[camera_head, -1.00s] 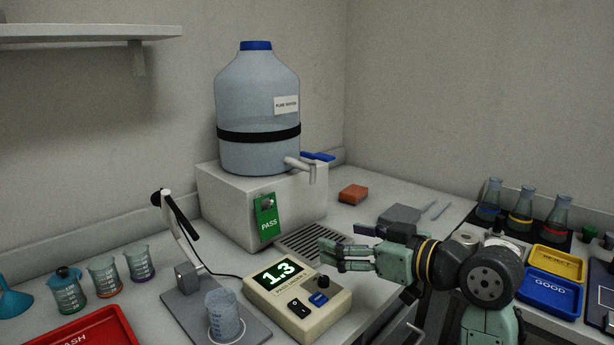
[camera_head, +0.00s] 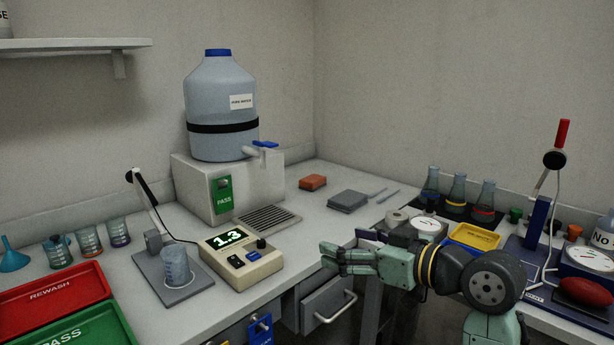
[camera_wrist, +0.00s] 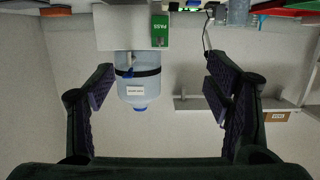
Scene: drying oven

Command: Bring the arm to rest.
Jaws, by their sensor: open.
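My gripper (camera_head: 335,258) is held out in front of the bench edge, pointing left in the head view, with nothing between its fingers. In the wrist view my gripper (camera_wrist: 165,100) shows its two fingers wide apart and empty. That view is upside down, with the water bottle (camera_wrist: 138,90) seen far beyond the fingers. My arm (camera_head: 440,265) is folded at the lower right of the head view, over the gap between the benches.
A meter (camera_head: 242,258) reading 1.3 and a beaker (camera_head: 176,268) on a stand are left of my gripper. A drawer (camera_head: 325,303) is below it. A yellow tray (camera_head: 474,237), several flasks (camera_head: 457,190) and a red-handled stand (camera_head: 545,210) are at right.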

